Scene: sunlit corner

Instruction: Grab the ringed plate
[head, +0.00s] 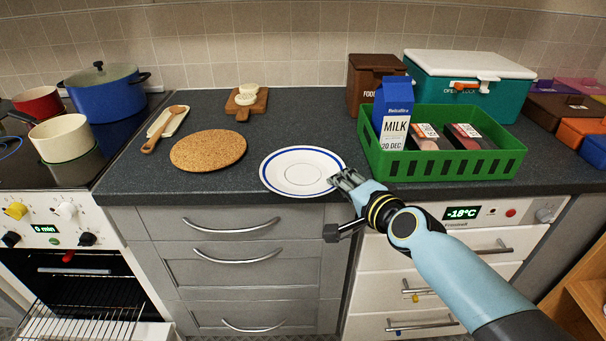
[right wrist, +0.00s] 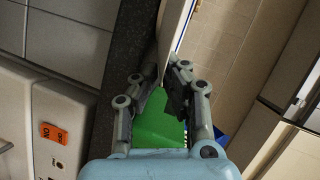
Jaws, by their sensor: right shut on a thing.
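The ringed plate (head: 298,172) is white with blue rings and is on the dark counter near its front edge, in the middle of the head view. My right gripper (head: 342,179) is at the plate's right rim, shut on it. In the right wrist view the fingers of the gripper (right wrist: 162,72) stand either side of the plate's pale, blue-lined edge (right wrist: 179,30). The fingertips hide a small part of the rim. I cannot tell whether the plate is lifted. My left gripper is not in view.
A green crate (head: 448,168) with a milk carton (head: 394,113) and packets stands close right of the gripper. A round cork mat (head: 208,150) lies left of the plate. Counter behind the plate is clear.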

